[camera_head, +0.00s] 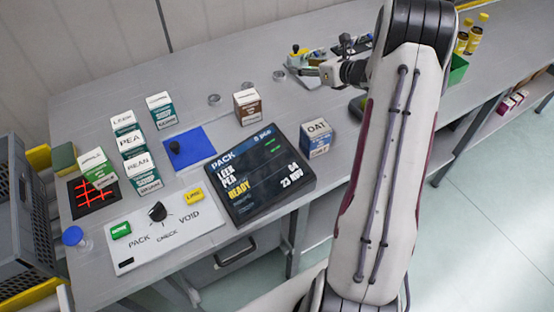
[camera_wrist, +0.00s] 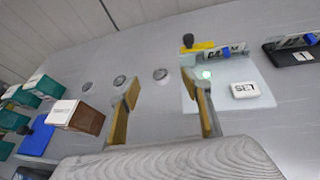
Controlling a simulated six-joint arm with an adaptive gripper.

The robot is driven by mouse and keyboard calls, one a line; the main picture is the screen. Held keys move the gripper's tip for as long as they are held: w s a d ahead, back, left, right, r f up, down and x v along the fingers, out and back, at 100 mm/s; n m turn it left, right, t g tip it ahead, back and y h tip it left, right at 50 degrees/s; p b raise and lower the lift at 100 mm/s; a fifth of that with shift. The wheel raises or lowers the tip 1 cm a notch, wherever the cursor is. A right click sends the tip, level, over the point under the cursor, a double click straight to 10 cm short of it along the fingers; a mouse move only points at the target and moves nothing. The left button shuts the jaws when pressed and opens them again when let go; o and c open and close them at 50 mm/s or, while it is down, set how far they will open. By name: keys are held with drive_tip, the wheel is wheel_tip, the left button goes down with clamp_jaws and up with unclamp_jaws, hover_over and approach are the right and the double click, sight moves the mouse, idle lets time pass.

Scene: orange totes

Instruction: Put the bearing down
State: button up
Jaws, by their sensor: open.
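Three small round metal pieces that look like bearings lie apart in a row on the grey table: one near the brown box (camera_head: 214,100), a middle one (camera_head: 247,86) and one nearest my gripper (camera_head: 279,75). In the wrist view they show as a left one (camera_wrist: 86,87), a middle one (camera_wrist: 120,80) and a right one (camera_wrist: 160,75). My gripper (camera_wrist: 165,105) is open with nothing between its yellow-padded fingers. The right piece lies beyond the gap between the fingertips. In the head view my gripper (camera_head: 312,71) is partly hidden by my arm.
A light panel (camera_wrist: 218,100) with a green lamp and a SET button (camera_wrist: 244,90) lies beside my right finger. Other cartons, a blue mat (camera_head: 190,148) and a PACK screen (camera_head: 260,175) occupy the nearer table.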

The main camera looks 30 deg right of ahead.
wheel_tip(320, 180, up, 8)
drive_tip(key=w+a+m+h, duration=0.1)
drive_tip(key=a+m+h, duration=0.1)
drive_tip(key=m, duration=0.3)
drive_tip(key=s+a+r+m+g+h, duration=0.2)
drive_tip(key=s+a+r+m+h, duration=0.2)
drive_tip(key=s+a+r+m, duration=0.7)
drive_tip(key=s+a+f+m+g+y, duration=0.2)
drive_tip(key=s+a+m, duration=0.8)
drive_tip(key=s, duration=0.4)
drive_tip(key=s+a+f+m+g+y, duration=0.2)
drive_tip(key=s+a+m, duration=0.8)
drive_tip(key=s, duration=0.5)
drive_tip(key=shift+a+f+m+g, duration=0.15)
drive_tip(key=shift+a+m+g, duration=0.3)
drive_tip(key=shift+g, duration=0.25)
idle(2.1)
